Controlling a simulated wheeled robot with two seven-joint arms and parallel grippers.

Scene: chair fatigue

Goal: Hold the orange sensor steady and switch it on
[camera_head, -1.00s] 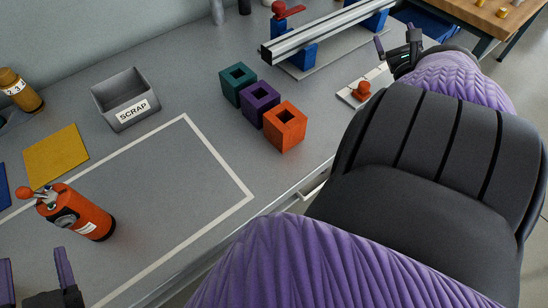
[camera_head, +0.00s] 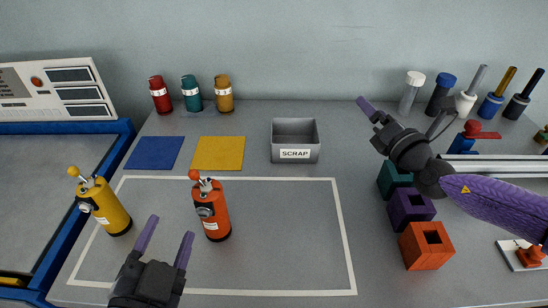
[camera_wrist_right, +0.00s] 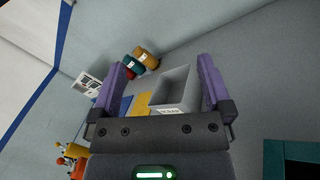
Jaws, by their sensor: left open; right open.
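The orange sensor (camera_head: 211,210) is a cylinder with a dark band and a small lever with a red-orange ball on top. It stands upright inside the white taped outline. A similar yellow sensor (camera_head: 104,206) stands to its left, leaning in the picture. My left gripper (camera_head: 166,240) is open and empty, just in front and left of the orange sensor, apart from it. My right gripper (camera_head: 370,112) is open and empty, raised above the bench right of the scrap bin. In the right wrist view the orange sensor shows only partly at the lower left edge.
The grey SCRAP bin (camera_head: 295,141) stands behind the outline, beside yellow (camera_head: 219,153) and blue (camera_head: 155,153) mats. Teal, purple (camera_head: 410,212) and orange (camera_head: 426,246) hollow blocks stand at right. Numbered bottles (camera_head: 191,93) line the back. The outline's right part is clear.

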